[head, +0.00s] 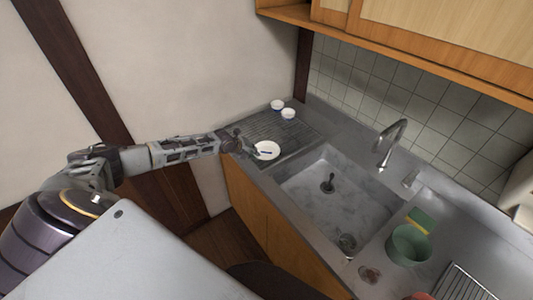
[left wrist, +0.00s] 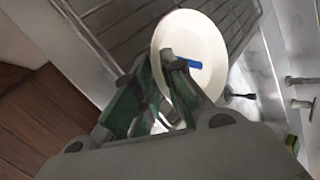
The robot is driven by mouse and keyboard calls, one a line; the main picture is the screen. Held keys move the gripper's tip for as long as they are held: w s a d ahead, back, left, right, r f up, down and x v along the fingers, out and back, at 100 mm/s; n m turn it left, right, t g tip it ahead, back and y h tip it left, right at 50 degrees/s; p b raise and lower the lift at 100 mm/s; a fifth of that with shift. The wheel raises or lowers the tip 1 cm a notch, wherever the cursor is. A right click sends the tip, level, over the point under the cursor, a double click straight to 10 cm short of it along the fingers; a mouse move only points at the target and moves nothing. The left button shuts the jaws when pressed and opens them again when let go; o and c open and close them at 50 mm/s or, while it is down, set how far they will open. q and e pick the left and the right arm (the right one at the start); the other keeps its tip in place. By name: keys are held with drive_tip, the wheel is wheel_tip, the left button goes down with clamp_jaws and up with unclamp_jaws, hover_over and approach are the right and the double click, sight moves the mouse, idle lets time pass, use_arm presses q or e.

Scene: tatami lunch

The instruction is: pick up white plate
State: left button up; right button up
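The white plate (head: 267,150) is round, with a blue mark, and appears at the near left end of the grooved draining board left of the sink. It also shows large and tilted in the left wrist view (left wrist: 208,38). My left gripper (head: 247,149) is at the plate's left edge. In the left wrist view its green and grey fingers (left wrist: 172,58) close together at the tips over the plate's rim and look shut on it. The exact contact is hidden, and I cannot tell whether the plate is clear of the board.
Two small white cups (head: 282,109) stand at the back of the draining board (head: 288,133). The grey sink (head: 325,205) and tap (head: 392,140) lie to the right, followed by a green tub (head: 408,246). A wooden cupboard (head: 430,40) hangs above.

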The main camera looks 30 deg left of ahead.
use_arm(q)
drive_tip(key=shift+c, duration=0.4)
clamp_jaws()
drive_tip(key=shift+w, duration=0.1)
drive_tip(key=shift+r, duration=0.1)
wheel_tip(320, 180, up, 10)
drive_tip(key=b, duration=0.2)
idle(0.6)
idle(0.7)
